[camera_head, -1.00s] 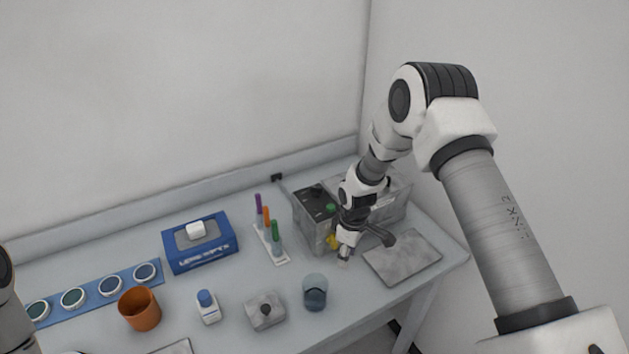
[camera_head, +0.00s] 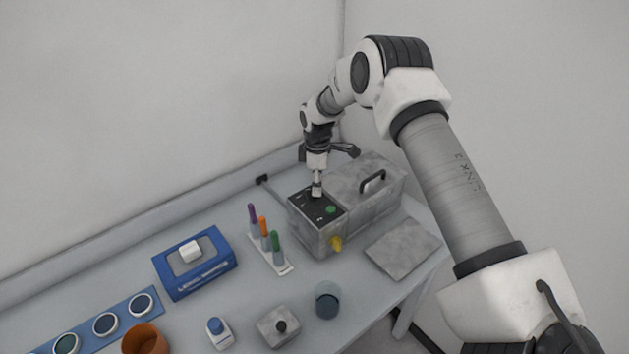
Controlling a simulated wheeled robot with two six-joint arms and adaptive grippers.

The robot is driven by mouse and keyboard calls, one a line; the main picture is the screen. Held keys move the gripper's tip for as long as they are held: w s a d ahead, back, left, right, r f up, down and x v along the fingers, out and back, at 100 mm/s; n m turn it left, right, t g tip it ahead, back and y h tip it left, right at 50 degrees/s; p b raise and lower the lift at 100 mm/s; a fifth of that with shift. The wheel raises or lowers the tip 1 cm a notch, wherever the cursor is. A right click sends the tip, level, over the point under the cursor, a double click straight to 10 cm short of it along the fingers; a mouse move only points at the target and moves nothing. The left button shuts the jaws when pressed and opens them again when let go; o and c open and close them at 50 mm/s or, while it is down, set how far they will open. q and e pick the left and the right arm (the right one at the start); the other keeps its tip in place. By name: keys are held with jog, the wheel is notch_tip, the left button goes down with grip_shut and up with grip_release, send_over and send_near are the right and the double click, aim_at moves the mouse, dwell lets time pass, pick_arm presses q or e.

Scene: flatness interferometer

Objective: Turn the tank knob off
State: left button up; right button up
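The tank is a grey metal box (camera_head: 325,239) at the back right of the table. It has a black control panel (camera_head: 305,205) on top with a green round button (camera_head: 330,209), and a yellow tap (camera_head: 336,243) low on its front. My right gripper (camera_head: 317,192) points down over the panel, its tips at or just above the surface, behind the green button. The tips look close together, but whether they are shut or hold a knob is too small to tell. Any knob under them is hidden. My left gripper is out of view.
A grey lid with a black handle (camera_head: 373,182) covers the tank's right part. A tube rack (camera_head: 283,267) stands left of the tank, a flat grey plate (camera_head: 403,248) right.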

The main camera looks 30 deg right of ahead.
aim_at(310, 189)
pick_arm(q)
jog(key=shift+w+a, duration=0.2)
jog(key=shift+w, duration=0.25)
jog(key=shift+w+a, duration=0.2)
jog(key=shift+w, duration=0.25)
pick_arm(e)
jog(key=w+f, duration=0.1)
jog(key=w+a+f, duration=0.1)
jog(key=shift+f, duration=0.35)
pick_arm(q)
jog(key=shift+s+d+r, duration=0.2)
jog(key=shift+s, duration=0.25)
pick_arm(e)
jog(key=shift+s+d+r, duration=0.2)
jog(key=shift+s+r, duration=0.05)
jog(key=shift+s, duration=0.25)
grip_shut()
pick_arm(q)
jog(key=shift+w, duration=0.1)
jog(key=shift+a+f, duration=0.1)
